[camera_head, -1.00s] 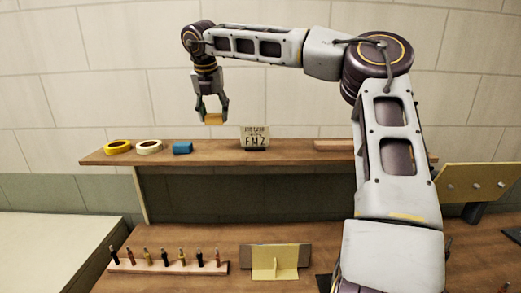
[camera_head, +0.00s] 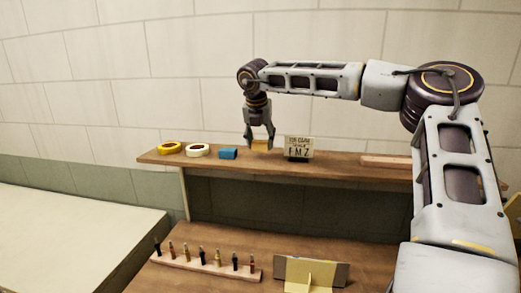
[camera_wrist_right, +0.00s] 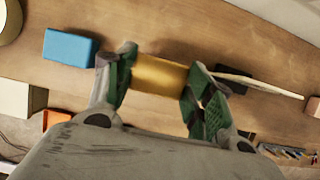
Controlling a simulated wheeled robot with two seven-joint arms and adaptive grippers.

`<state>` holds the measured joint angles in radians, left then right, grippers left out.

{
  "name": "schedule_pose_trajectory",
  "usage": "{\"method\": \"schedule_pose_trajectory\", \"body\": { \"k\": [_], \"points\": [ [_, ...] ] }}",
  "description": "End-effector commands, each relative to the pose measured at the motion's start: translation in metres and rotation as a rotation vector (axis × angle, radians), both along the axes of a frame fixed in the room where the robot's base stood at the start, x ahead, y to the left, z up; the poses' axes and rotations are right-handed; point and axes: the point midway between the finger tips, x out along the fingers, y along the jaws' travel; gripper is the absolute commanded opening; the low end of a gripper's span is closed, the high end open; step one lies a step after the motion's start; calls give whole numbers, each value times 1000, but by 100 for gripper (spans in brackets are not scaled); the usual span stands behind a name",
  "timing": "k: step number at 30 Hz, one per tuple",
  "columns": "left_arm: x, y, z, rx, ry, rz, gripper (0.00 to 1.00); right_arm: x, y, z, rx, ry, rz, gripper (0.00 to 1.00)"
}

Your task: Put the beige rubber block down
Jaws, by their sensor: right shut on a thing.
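My right gripper (camera_head: 260,143) is shut on the beige rubber block (camera_head: 260,146), which looks yellow-tan. It holds the block at the wooden shelf (camera_head: 340,172), between the blue block (camera_head: 228,153) and the small lettered sign (camera_head: 299,147). In the right wrist view the block (camera_wrist_right: 158,75) sits between the two green-padded fingers (camera_wrist_right: 160,85), with bare shelf behind it. Whether the block touches the shelf is hard to tell. My left gripper is in neither view.
A long pinkish bar (camera_head: 386,161) lies right of the sign. Below, a rack of small tools (camera_head: 205,266) and a yellow bracket (camera_head: 308,274) stand on the bench.

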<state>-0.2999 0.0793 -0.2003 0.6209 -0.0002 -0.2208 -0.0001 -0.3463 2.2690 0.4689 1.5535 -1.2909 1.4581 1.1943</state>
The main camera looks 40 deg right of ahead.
Motion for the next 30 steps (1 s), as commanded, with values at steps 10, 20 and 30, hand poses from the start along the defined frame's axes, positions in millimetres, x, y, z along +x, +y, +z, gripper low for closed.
{"method": "schedule_pose_trajectory", "body": {
  "k": [10, 20, 30],
  "points": [
    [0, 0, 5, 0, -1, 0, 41, 0, 0, -20, 2, 2, 2, 34],
    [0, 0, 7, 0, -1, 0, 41, 0, 0, -37, 1, -1, 0, 34],
    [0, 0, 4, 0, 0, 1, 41, 0, 0, -40, 1, -1, 0, 54]
  ]
}}
